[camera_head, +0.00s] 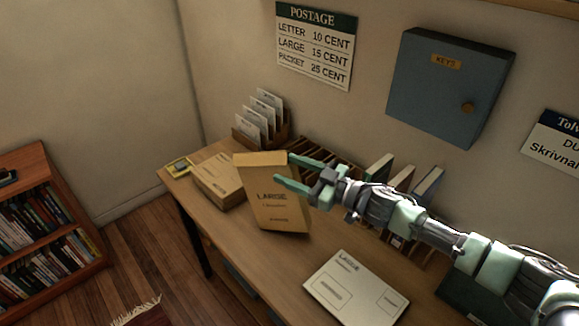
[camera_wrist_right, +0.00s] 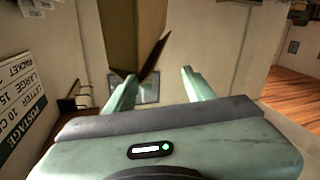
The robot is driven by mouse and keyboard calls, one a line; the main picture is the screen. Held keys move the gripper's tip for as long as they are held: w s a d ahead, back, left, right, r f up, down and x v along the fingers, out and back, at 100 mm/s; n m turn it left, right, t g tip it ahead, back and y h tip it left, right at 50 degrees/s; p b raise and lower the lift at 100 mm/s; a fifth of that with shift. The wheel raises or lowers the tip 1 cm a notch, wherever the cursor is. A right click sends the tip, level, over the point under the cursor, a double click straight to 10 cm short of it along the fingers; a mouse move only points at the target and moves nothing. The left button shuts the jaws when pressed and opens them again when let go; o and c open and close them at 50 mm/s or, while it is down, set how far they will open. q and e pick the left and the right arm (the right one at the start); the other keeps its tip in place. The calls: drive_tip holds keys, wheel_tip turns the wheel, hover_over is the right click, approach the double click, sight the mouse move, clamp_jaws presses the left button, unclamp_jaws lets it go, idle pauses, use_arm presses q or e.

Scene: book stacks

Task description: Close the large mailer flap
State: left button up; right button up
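The large mailer (camera_head: 277,207) is a tan packet marked LARGE, standing upright on the desk. A lighter band (camera_head: 262,159) runs along its top; I cannot tell from the head view how far the flap is open. In the right wrist view the mailer (camera_wrist_right: 122,38) shows at the top, with a dark slanted panel (camera_wrist_right: 153,56), perhaps the flap, angled away from it. My right gripper (camera_head: 286,170) is open, its fingers spread at the mailer's upper right edge; nothing shows between them in the wrist view (camera_wrist_right: 158,80). Contact is unclear. My left gripper is out of view.
A flat parcel (camera_head: 218,180) lies left of the mailer. A letter rack (camera_head: 262,122) stands behind it, and slots with books (camera_head: 400,180) run along the wall. A white large envelope (camera_head: 355,290) lies in front. The desk (camera_head: 235,235) has some bare room at its front.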

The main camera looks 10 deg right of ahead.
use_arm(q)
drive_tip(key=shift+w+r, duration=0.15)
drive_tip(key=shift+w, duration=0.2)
use_arm(e)
drive_tip(key=shift+w+a+f, duration=0.1)
drive_tip(key=shift+a+f, duration=0.1)
drive_tip(key=shift+a, duration=0.05)
drive_tip(key=shift+f, duration=0.1)
clamp_jaws()
drive_tip(key=shift+c, duration=1.2)
unclamp_jaws()
drive_tip(key=shift+o, duration=1.2)
drive_tip(key=shift+f, duration=0.1)
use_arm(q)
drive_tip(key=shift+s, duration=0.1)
use_arm(e)
drive_tip(key=shift+d, duration=0.15)
